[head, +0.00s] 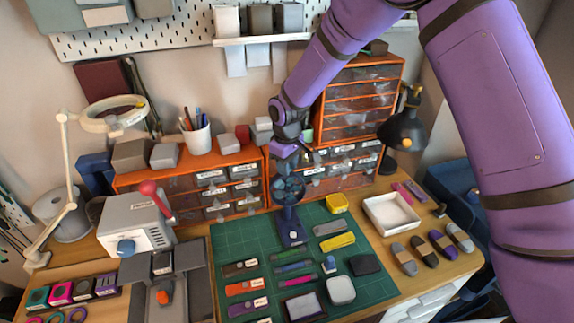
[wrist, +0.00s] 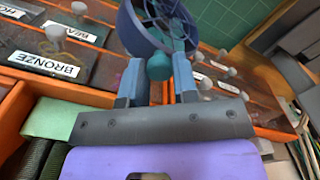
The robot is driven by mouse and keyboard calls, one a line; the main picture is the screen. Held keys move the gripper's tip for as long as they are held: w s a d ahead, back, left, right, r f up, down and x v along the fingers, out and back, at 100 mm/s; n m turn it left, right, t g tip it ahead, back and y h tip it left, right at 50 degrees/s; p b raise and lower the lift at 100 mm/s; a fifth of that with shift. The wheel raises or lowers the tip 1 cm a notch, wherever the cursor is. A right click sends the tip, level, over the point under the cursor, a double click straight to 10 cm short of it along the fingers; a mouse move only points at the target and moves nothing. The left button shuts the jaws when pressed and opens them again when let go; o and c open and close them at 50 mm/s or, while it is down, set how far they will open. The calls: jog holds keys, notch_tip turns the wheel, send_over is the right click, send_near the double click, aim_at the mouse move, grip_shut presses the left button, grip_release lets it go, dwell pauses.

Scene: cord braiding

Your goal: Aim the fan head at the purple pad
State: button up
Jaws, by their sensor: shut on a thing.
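The small dark blue fan stands upright on the green mat, with its round caged fan head (head: 288,190) above a square base (head: 292,233). In the wrist view the fan head (wrist: 135,25) is close in front of the jaws. My gripper (head: 289,168) is at the top rear of the fan head. In the wrist view my gripper (wrist: 158,78) is shut on the teal knob (wrist: 158,66) behind the head. A flat purple piece with a white label (head: 248,307) lies at the mat's front left; I take it as the purple pad. The cage's exact facing is hard to tell.
Orange drawer units (head: 240,185) stand close behind the fan. Several small pieces lie on the green mat (head: 230,245) around its base. A white tray (head: 391,213) is right of the mat, and a grey machine with a red lever (head: 135,225) is left.

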jog(key=o, duration=0.9)
jog(key=shift+r, duration=0.1)
notch_tip(320, 180, up, 11)
jog(key=shift+f, duration=0.15)
